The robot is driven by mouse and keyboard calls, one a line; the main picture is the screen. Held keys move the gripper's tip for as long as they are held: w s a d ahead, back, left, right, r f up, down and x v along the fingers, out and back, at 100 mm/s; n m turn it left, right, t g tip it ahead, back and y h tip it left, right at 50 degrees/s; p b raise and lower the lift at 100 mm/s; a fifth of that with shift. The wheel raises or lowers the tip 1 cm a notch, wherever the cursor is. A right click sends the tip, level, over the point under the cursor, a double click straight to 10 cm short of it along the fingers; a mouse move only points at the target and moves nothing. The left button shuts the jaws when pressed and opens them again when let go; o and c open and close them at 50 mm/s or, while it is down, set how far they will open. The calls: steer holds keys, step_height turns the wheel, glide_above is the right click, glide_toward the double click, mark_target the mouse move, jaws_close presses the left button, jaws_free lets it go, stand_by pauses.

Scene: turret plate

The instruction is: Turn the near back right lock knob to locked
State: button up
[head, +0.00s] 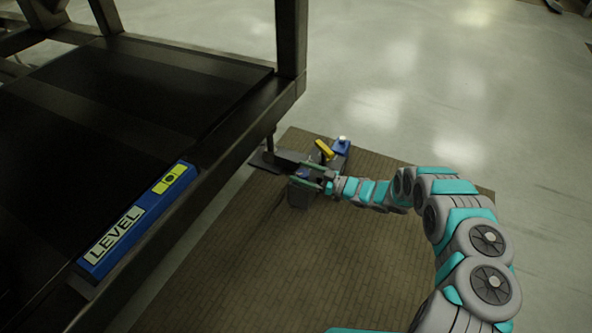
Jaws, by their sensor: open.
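A small dark bracket assembly stands on the brown mat by the foot of the dark frame's leg. A yellow bar-shaped piece (324,149) sits tilted on it, and a blue block (341,147) with a pale top is just right of that. I cannot tell for sure which part is the lock knob or how it is turned. My gripper (304,179) reaches in from the right at the near side of the assembly, just below the yellow piece. It is open. Its fingertips are small here, and whether they touch anything cannot be seen.
A dark frame with a flat black top (110,95) fills the left and overhangs close to the assembly. A blue level marked LEVEL (135,225) lies along its edge.

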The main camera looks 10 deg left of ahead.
steer(key=v, duration=0.5)
stand_by(0.4)
